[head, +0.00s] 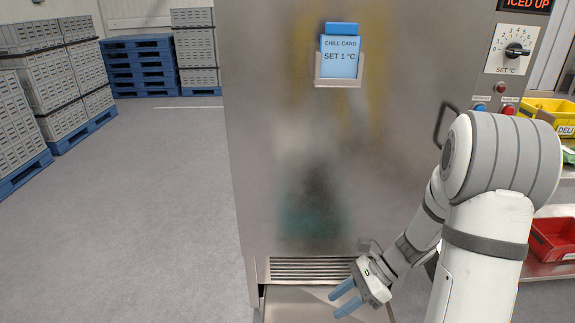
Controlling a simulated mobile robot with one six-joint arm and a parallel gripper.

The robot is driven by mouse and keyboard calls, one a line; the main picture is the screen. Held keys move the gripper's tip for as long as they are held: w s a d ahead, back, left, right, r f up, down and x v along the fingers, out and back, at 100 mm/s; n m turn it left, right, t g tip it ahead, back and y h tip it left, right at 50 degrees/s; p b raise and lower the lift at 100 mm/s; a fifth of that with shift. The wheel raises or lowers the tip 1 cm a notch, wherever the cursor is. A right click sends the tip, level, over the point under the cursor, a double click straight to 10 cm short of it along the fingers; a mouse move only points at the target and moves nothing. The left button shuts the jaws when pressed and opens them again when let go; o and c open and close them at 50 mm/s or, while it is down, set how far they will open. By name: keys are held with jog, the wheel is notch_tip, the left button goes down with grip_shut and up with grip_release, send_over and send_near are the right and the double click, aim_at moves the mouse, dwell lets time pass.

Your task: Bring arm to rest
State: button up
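My white and grey arm stands at the right of the head view, bent at the elbow, its forearm pointing down and to the left. My gripper (338,303) is low in front of the steel cabinet (270,130), near its bottom grille (310,270). Its two blue fingers are apart, with nothing seen between them. Below it is a flat metal tray or ledge (285,308) at the cabinet's foot. I cannot tell whether the gripper touches it.
The cabinet bears a blue chill card (341,58) in a holder, a dial (516,50) and a door handle (442,125). Yellow (548,112) and red (552,238) bins sit at the right. Crates (70,75) and blue pallets (140,65) stand at the back left. The left floor is clear.

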jog(key=s+d+r+n+t+h+p, duration=0.1)
jog(key=s+r+n+h+p, duration=0.2)
jog(key=r+n, duration=0.3)
jog(key=s+r+n+t+h+p, duration=0.2)
jog(key=r+n+p, duration=0.3)
jog(key=r, duration=0.8)
jog(key=s+d+r+n+t+h+p, duration=0.1)
jog(key=s+r+n+h+p, duration=0.3)
jog(key=r, duration=0.6)
jog(key=n+t, duration=0.1)
jog(key=n, duration=0.1)
jog(key=shift+d+n+h+p, duration=0.3)
jog(key=shift+n+p, duration=0.05)
jog(key=shift+n, duration=0.05)
jog(key=shift+s, duration=0.1)
